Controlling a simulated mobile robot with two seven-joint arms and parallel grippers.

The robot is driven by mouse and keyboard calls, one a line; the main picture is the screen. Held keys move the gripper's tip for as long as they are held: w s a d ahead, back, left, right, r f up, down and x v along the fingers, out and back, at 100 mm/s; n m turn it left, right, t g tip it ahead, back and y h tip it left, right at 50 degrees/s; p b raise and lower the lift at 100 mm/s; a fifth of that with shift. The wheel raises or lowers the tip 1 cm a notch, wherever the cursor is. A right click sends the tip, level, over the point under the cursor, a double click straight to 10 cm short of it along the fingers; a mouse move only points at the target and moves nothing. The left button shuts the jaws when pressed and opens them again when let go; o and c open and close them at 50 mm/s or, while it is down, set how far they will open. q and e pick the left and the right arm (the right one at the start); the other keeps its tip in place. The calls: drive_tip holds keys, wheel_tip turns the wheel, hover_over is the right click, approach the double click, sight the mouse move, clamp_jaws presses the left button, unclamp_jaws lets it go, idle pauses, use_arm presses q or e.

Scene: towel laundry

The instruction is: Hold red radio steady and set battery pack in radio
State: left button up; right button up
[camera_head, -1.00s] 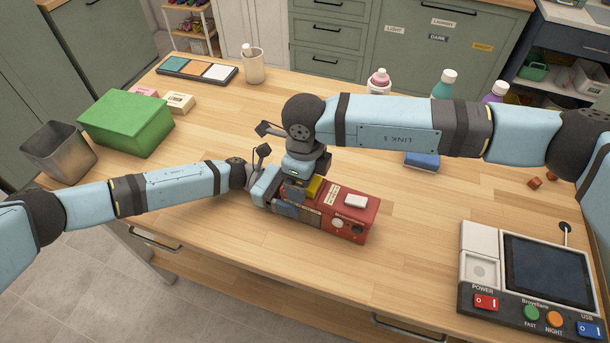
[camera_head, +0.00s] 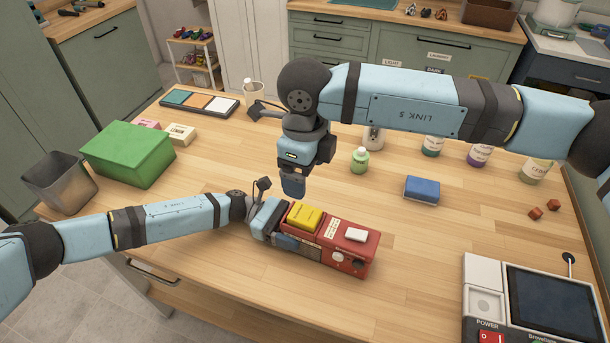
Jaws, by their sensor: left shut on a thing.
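The red radio (camera_head: 352,252) lies on the wooden table in front of me. The yellow battery pack (camera_head: 303,216) sits in the top of the radio toward its left end; how deep it is seated I cannot tell. My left gripper (camera_head: 283,230) is shut on the left end of the radio. My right gripper (camera_head: 293,188) hangs just above and behind the battery pack, apart from it. No thing shows in its grip, and one finger hides the other.
A green box (camera_head: 126,152), a grey bin (camera_head: 60,180) and small soap boxes stand at the left. A control panel (camera_head: 484,302) fills the front right corner.

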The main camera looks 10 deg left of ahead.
use_arm(q)
drive_tip(key=o, duration=1.3)
drive_tip(key=shift+a, duration=0.1)
